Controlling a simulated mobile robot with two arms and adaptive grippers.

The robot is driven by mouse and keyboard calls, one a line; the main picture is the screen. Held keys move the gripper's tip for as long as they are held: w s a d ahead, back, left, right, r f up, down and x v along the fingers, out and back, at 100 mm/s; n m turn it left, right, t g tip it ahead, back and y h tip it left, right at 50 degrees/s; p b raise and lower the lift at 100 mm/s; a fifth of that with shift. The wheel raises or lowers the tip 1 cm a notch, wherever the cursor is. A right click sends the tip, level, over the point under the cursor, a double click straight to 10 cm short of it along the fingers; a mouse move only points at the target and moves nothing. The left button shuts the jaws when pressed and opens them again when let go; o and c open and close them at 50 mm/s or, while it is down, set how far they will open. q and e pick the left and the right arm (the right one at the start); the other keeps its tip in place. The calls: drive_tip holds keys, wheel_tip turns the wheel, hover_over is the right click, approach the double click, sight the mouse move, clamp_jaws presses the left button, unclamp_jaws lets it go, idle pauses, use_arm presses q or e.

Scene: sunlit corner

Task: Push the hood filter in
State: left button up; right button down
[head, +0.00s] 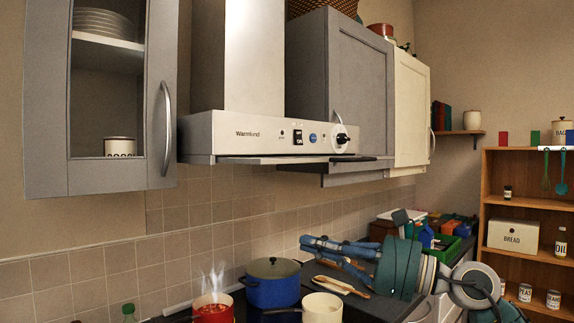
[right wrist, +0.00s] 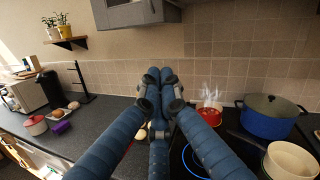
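The range hood (head: 285,134) hangs on the wall in the head view, with a knob and buttons on its front panel. The hood filter (head: 272,160) shows as a thin, flat grey slab along the hood's underside, its edge standing out below the front panel. My right gripper (head: 306,243) is below and to the right of the hood, above the counter, apart from the filter. In the right wrist view its blue fingers (right wrist: 160,76) come together at the tips with nothing seen between them. My left gripper is not in view.
A steaming red pot (head: 212,307), a blue lidded pot (head: 272,285) and a cream pan (head: 321,308) stand on the stove below the hood. A grey cabinet (head: 360,95) adjoins the hood on the right. The space between hood and pots looks free.

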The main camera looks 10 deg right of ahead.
drive_tip(key=s+d+r+n+t+h, duration=0.3)
drive_tip(key=s+r+n+t+h, duration=0.15)
drive_tip(key=s+r+n, duration=0.75)
use_arm(q)
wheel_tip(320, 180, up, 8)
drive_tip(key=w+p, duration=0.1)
drive_tip(key=p, duration=0.6)
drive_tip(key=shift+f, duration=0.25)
use_arm(e)
drive_tip(key=w+a+r+m, duration=0.2)
drive_tip(key=w+a, duration=0.6)
drive_tip(key=w, duration=0.5)
drive_tip(key=shift+g+h, duration=0.35)
drive_tip(key=shift+g, duration=0.1)
